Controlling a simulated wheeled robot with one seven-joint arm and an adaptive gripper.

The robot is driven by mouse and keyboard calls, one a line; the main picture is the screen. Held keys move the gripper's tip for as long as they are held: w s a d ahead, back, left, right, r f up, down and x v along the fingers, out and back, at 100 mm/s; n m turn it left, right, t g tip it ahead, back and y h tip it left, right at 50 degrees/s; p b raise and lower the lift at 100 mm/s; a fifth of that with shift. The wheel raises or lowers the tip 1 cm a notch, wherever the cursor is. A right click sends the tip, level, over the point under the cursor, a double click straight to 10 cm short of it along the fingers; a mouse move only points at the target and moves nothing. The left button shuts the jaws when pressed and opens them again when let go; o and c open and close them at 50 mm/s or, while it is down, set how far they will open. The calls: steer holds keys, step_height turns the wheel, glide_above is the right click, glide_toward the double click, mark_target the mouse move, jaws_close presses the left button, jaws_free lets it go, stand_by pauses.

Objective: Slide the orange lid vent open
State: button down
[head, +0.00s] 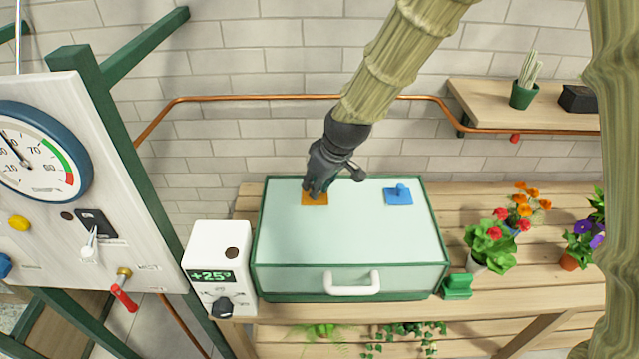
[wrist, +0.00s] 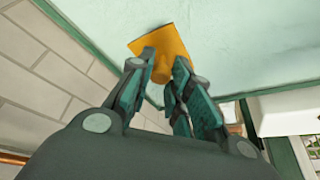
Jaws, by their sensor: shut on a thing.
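The orange lid vent (head: 316,200) is a small square plate on the pale glass lid (head: 345,225) of the green-framed box, near its back left. My gripper (head: 316,188) is over the vent, with the fingers reaching down to it. In the wrist view, the orange vent (wrist: 168,45) shows with a knob between my fingertips (wrist: 162,65), which are shut on it. The vent's far edge lies close to the lid's green frame. The gripper partly covers the vent, so I cannot tell whether an opening shows under it.
A blue vent (head: 398,197) with a knob sits on the lid's right. A white handle (head: 352,283) is on the box front. A white control unit (head: 215,262) stands left, potted flowers (head: 489,245) right. A copper pipe (head: 240,98) runs along the wall behind.

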steer(key=a, duration=0.5)
steer(key=shift+a+r, duration=0.15)
steer(key=shift+a, duration=0.1)
steer(key=c, duration=1.3)
jaws_free()
steer(key=shift+a, duration=0.2)
steer(key=shift+d, duration=0.25)
steer(key=v, duration=1.1)
steer(key=shift+r, duration=0.4)
steer(key=shift+s, duration=0.1)
